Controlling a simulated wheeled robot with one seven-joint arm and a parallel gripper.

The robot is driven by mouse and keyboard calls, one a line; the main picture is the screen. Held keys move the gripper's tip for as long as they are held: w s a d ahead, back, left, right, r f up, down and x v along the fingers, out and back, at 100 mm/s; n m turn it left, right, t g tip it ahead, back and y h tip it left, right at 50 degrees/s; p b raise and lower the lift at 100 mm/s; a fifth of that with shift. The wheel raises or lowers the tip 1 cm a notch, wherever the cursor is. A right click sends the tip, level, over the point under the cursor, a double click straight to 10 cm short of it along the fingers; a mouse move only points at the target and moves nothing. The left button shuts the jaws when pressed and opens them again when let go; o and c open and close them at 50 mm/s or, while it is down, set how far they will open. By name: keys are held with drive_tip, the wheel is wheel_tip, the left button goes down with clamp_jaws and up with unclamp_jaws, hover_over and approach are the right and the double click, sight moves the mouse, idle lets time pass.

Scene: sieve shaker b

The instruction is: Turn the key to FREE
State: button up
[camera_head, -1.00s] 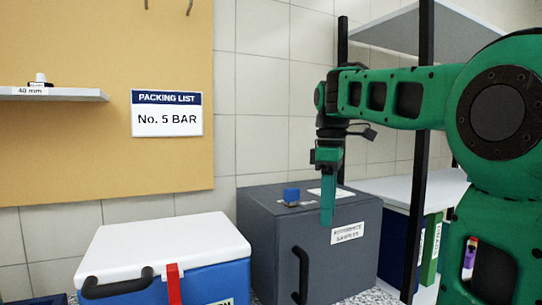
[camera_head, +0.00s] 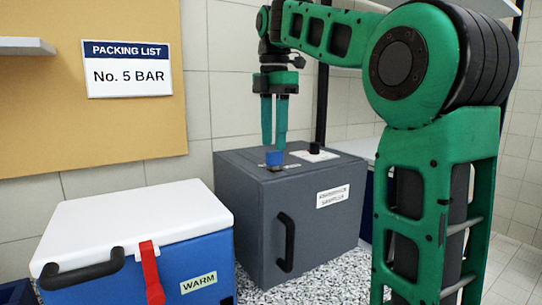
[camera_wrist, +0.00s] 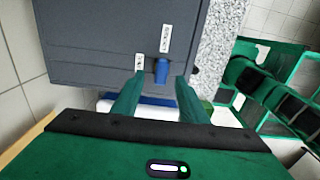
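The key is a small blue block (camera_head: 275,158) on top of a dark grey box (camera_head: 245,205), near its left front part. My gripper (camera_head: 273,146) points straight down with its two green fingers apart and empty. Its tips are just above or behind the key; contact cannot be told. In the wrist view the key (camera_wrist: 161,70) shows between the open fingers (camera_wrist: 159,78), nearer the right one. White labels (camera_wrist: 166,38) lie beside the key, with text too small to read, so I cannot tell which position it points to.
A black knob on a white plate (camera_head: 313,150) stands right of the key on the box top. A blue cooler with a white lid (camera_head: 140,215), marked WARM, stands left. The box front has a black handle (camera_head: 285,240). A packing list (camera_head: 128,70) hangs behind.

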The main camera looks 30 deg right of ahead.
sight(273, 151)
drive_tip(key=shift+f, duration=2.8)
clamp_jaws()
drive_tip(key=n, duration=0.5)
drive_tip(key=shift+r+n, duration=0.1)
drive_tip(key=shift+n, duration=0.2)
drive_tip(key=n, duration=0.4)
drive_tip(key=shift+w, duration=0.1)
